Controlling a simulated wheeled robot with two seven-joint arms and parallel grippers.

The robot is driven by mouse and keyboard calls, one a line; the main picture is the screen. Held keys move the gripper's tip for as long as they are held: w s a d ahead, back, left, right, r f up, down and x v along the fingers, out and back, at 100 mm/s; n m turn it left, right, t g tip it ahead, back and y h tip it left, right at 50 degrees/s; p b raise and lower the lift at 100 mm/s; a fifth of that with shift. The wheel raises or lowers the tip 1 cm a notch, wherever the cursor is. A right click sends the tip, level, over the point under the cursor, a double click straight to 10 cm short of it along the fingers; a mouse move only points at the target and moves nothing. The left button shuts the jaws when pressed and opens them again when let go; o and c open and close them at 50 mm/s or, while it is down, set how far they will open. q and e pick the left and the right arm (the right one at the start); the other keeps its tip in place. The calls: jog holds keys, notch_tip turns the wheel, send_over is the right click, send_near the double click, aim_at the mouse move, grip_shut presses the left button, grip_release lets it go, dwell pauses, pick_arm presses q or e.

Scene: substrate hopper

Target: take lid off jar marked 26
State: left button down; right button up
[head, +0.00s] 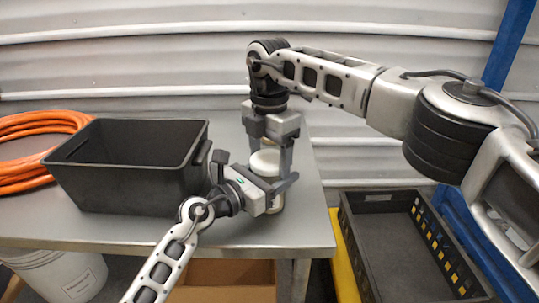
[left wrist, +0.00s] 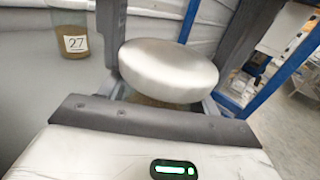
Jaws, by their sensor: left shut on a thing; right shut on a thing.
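A jar (head: 277,204) with a wide pale lid (head: 265,162) stands near the right end of the metal table. My left gripper (head: 258,176) reaches in from the front left and is shut on the jar's body. My right gripper (head: 270,154) points down from above, its fingers shut on either side of the lid. In the left wrist view the lid (left wrist: 168,70) sits above the brownish jar body (left wrist: 160,101), between dark upright fingers. I cannot tell whether there is a gap under the lid. No number shows on this jar.
Another jar (left wrist: 72,32), labelled 27, stands apart in the left wrist view. A black bin (head: 130,185) stands left of my left gripper, with an orange hose coil (head: 30,140) beyond. A dark crate (head: 400,240) is right of the table; a white bucket (head: 62,276) is below.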

jog(key=n, duration=0.6)
jog(key=o, duration=1.1)
